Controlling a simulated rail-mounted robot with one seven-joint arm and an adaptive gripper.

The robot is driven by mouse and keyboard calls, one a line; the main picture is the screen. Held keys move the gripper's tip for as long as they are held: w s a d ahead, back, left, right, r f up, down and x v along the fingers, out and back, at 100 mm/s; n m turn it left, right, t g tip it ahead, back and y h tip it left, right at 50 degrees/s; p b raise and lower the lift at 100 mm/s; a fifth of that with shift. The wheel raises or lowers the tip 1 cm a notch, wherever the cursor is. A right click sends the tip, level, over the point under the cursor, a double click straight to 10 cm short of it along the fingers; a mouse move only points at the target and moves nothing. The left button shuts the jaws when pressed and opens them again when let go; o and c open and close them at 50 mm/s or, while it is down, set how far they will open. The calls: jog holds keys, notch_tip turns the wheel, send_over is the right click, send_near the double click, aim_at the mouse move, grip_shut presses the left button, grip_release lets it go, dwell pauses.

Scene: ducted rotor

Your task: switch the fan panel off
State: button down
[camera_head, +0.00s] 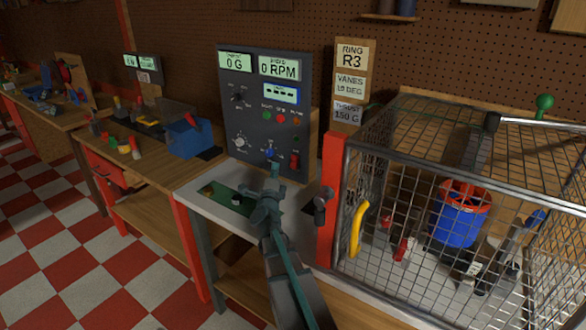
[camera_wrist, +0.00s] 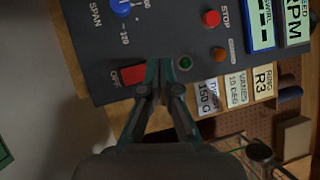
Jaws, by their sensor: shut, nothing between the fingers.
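The fan panel (camera_head: 265,105) is a dark grey upright box at the back of the bench. Its displays read 0 G and 0 RPM. A red rocker switch (camera_head: 295,160) sits at its lower right. In the wrist view the red switch (camera_wrist: 133,74) has the word OFF beside it. My gripper (camera_head: 271,172) is in front of the panel's lower part. In the wrist view my gripper's fingertips (camera_wrist: 160,66) are together and empty, just beside the switch and partly overlapping its edge. I cannot tell whether they touch it.
A green button (camera_wrist: 185,62), a red stop button (camera_wrist: 211,18) and a blue knob (camera_wrist: 121,7) are near the switch. A wire mesh cage (camera_head: 430,165) around a red and blue rotor (camera_head: 459,218) stands right of the panel. A label board (camera_head: 352,75) stands beside the panel.

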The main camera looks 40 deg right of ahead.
aim_at(291, 162)
jog(key=w+d+f+b, duration=0.2)
jog(key=d+f+b, duration=0.1)
jog(key=d+b, duration=0.2)
jog(key=shift+w+d+f, duration=0.35)
jog(key=shift+w+d, duration=0.05)
jog(key=shift+d, duration=0.65)
jog(key=shift+d+f+b, duration=0.1)
jog(key=shift+b, duration=0.25)
dwell(0.5)
jog(key=shift+w+d, duration=0.15)
jog(key=shift+d, duration=0.1)
jog(key=shift+w+d+f+b, duration=0.15)
jog(key=shift+d+f+b, duration=0.15)
jog(key=shift+b, duration=0.3)
dwell(0.6)
jog(key=shift+r, duration=0.15)
jog(key=shift+s+a+r+p, duration=0.15)
jog(key=shift+a+p, duration=0.15)
jog(key=shift+a, duration=0.05)
jog(key=shift+s+a+r+p, duration=0.1)
jog(key=shift+s+a+p, duration=0.05)
jog(key=shift+a+p, duration=0.15)
jog(key=shift+a+r, duration=0.1)
